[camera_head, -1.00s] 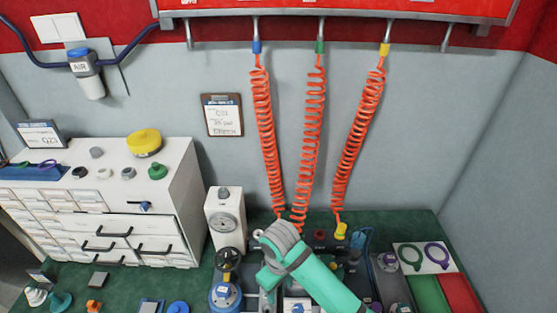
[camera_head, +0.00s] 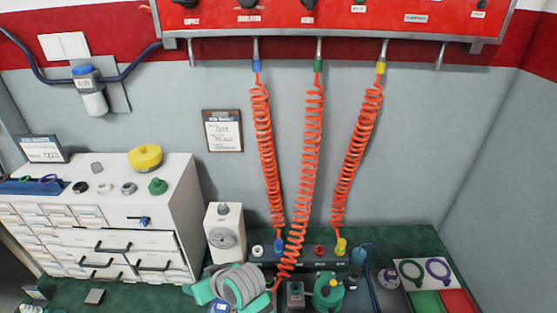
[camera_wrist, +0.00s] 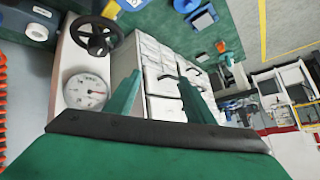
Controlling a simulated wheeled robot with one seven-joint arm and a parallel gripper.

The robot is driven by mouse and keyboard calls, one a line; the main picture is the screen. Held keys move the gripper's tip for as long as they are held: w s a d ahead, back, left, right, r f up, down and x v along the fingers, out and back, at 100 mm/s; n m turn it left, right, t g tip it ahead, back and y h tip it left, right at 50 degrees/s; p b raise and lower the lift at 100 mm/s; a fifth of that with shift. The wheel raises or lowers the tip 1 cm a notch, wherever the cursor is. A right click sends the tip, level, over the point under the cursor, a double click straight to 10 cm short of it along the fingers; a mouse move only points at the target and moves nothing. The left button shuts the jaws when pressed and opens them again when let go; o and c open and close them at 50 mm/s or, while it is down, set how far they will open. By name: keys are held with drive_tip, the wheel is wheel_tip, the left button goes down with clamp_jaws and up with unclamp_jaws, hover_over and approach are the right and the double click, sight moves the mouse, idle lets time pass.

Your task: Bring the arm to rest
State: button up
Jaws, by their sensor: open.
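My arm (camera_head: 240,287), grey and teal, shows at the bottom of the head view, in front of the bench. My gripper (camera_wrist: 160,68) shows in the wrist view with its two teal fingers spread apart and nothing between them. Beyond the fingers the wrist view shows the white drawer cabinet (camera_wrist: 160,55), with the round gauge (camera_wrist: 86,91) and a black handwheel (camera_wrist: 96,35) to the left. The fingertips cannot be made out in the head view.
Three coiled orange hoses hang from the red panel (camera_head: 340,17): left (camera_head: 264,130), middle (camera_head: 309,150), right (camera_head: 357,150). The middle hose's lower end passes by my arm. A green fixture (camera_head: 327,292) stands right of my arm.

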drive_tip(key=a+r+m+t+y, duration=0.2)
drive_tip(key=a+r+m+t, duration=0.2)
drive_tip(key=m+t, duration=0.15)
drive_tip(key=s+d+f+m+t+h, duration=0.25)
drive_tip(key=s+d+f+h, duration=0.2)
drive_tip(key=s+d, duration=0.4)
drive_tip(key=s+d+f+m+t+h, duration=0.25)
drive_tip(key=s+d+f+h, duration=0.2)
drive_tip(key=s+d, duration=0.4)
drive_tip(key=s+d+r+n, duration=0.1)
drive_tip(key=s+d, duration=0.3)
drive_tip(key=s, duration=0.4)
drive_tip(key=s+d+r+n, duration=0.2)
drive_tip(key=s+d, duration=0.3)
drive_tip(key=s, duration=0.4)
drive_tip(key=shift+d+r+h, duration=0.2)
drive_tip(key=shift+r+h, duration=0.2)
